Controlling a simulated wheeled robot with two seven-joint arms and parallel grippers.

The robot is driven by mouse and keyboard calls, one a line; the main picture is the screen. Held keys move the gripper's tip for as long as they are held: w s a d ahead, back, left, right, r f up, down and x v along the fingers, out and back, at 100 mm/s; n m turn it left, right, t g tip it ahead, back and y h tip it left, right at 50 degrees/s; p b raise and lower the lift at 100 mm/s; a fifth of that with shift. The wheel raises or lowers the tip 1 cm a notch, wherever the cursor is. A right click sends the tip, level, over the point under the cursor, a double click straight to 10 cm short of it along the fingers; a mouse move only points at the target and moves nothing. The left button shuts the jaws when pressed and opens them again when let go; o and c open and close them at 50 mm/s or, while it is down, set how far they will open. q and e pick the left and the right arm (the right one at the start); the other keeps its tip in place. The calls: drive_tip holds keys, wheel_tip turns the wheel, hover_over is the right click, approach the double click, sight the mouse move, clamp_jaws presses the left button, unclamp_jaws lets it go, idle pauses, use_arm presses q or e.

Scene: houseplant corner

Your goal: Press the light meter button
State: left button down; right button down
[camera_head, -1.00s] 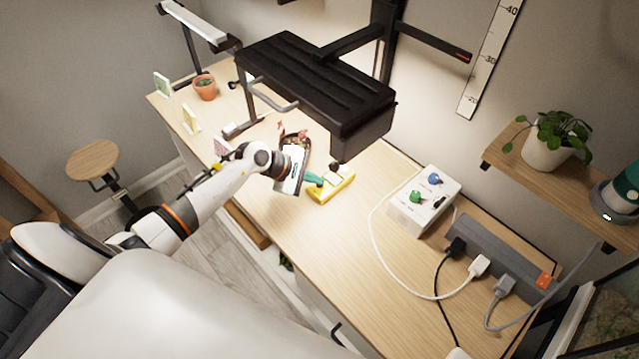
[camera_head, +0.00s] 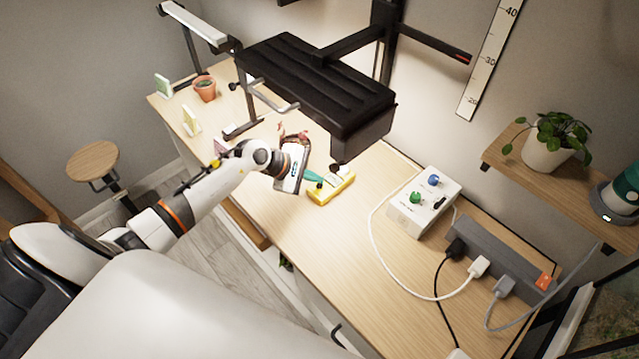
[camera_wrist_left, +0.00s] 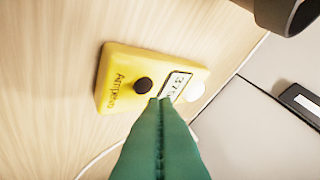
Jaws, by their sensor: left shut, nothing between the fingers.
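The light meter (camera_head: 344,190) is a yellow box lying on the wooden table in the head view. In the left wrist view the meter (camera_wrist_left: 112,92) shows printed lettering, a round black button (camera_wrist_left: 143,86), a display (camera_wrist_left: 177,85) with digits, and a white dome (camera_wrist_left: 195,91). My left gripper (camera_head: 319,180) reaches it from the left, its green fingers shut and empty. In the left wrist view the fingertips (camera_wrist_left: 160,101) appear beside the black button, overlapping the display's lower edge. I cannot tell whether they touch the meter. My right gripper is not in view.
A black lamp-like fixture (camera_head: 315,85) hangs over the table close behind the meter. A white box (camera_head: 408,212) with green and blue knobs and a power strip (camera_head: 500,258) with cables stand to the right. The table's near middle (camera_head: 330,240) is clear.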

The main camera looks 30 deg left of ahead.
use_arm(q)
wheel_tip(320, 180, up, 6)
drive_tip(key=p, duration=0.3)
idle(0.4)
idle(0.4)
